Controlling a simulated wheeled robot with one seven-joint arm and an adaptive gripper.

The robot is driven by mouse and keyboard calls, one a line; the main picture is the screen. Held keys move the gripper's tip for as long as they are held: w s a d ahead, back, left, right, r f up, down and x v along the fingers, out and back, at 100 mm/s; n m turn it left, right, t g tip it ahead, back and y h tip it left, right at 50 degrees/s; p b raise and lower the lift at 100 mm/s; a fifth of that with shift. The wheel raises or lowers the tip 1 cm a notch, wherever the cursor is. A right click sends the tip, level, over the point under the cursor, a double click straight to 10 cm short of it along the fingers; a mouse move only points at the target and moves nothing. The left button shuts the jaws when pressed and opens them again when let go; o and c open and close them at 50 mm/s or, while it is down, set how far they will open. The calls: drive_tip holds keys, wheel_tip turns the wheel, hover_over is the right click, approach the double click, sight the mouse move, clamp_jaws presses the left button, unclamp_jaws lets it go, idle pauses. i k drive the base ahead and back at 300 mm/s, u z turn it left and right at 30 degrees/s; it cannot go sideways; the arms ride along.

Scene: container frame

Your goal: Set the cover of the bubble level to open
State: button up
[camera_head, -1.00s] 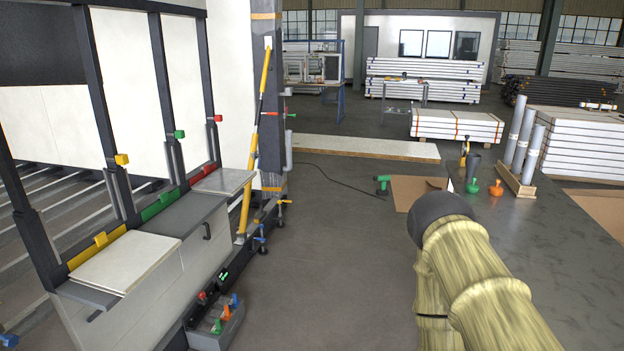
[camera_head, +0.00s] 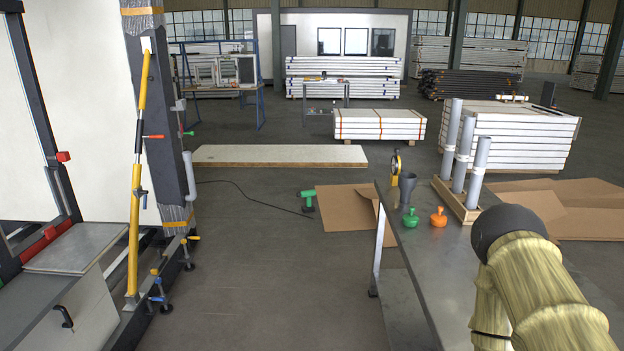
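My arm, in a yellowish sleeve with a dark rounded joint, fills the lower right. My gripper is not in view.
A grey table (camera_head: 418,265) at right bears a dark cup (camera_head: 409,190), green and orange knobbed items and a stand of grey tubes (camera_head: 465,150). Clamps (camera_head: 158,290) stick out at the post's foot. The floor (camera_head: 270,290) between is mostly clear; a cable crosses it further back.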

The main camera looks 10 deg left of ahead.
sight(159, 263)
drive_tip(key=u, duration=0.25)
drive_tip(key=i, duration=1.55)
drive_tip(key=u, duration=0.65)
drive_tip(key=i, duration=1.7)
drive_tip(key=u, duration=0.5)
drive_tip(key=i, duration=1.1)
drive_tip(key=u, duration=0.1)
